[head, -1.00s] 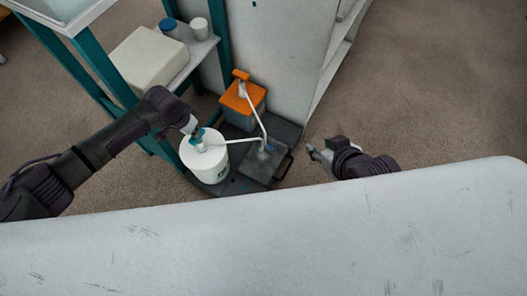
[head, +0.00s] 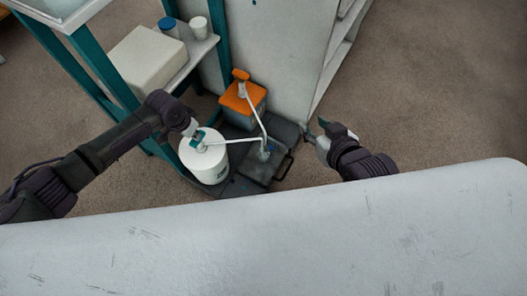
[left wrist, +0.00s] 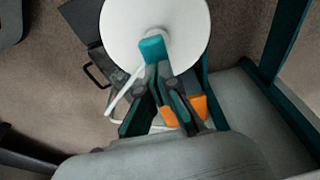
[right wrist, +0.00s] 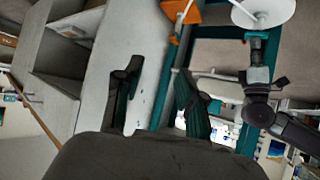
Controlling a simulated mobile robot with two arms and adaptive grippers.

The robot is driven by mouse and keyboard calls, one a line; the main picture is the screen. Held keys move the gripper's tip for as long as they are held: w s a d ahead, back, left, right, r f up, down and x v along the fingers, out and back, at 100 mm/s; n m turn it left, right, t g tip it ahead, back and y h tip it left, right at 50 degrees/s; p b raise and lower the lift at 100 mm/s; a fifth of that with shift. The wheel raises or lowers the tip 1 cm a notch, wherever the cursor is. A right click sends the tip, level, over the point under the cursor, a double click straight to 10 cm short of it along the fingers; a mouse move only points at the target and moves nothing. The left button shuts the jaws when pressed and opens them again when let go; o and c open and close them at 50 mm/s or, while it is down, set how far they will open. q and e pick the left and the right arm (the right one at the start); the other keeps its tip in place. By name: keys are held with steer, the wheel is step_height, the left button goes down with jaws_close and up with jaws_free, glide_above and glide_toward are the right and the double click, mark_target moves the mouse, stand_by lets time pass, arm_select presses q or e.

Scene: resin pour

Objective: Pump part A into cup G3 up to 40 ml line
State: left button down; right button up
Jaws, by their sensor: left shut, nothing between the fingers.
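The white drum (head: 212,166) stands on a dark base, with a teal pump head (head: 199,139) and a long white spout (head: 232,140). The pump head also shows in the left wrist view (left wrist: 153,49). The spout's end is over a small clear, bluish cup (head: 266,152); its label, lines and fill level are too small to read. My left gripper (head: 193,129) is shut and empty, its tips at the pump head; I cannot tell if they touch. My right gripper (head: 314,130) is open and empty, right of the cup, with its fingers apart in the right wrist view (right wrist: 155,88).
An orange-topped container (head: 243,98) with its own pump and spout stands behind the drum. A teal-framed rack holds a white box (head: 146,62). A pale panel (head: 275,50) rises behind. A large white surface (head: 300,240) fills the foreground. Floor is clear at right.

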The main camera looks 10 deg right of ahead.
arm_select(q)
steer(key=shift+s+r+p, duration=0.1)
steer(key=shift+r+p, duration=0.6)
steer(key=shift+p, duration=0.35)
steer(key=shift+r+p, duration=0.9)
steer(key=shift+p, duration=0.2)
arm_select(e)
steer(key=s+d+f+g+h, duration=0.1)
steer(key=s+d+f+g, duration=0.1)
steer(key=s, duration=0.3)
steer(key=s+d+f+g+h, duration=0.1)
steer(key=s+d+f+g, duration=0.1)
steer(key=s+g, duration=0.3)
steer(key=shift+s, duration=0.8)
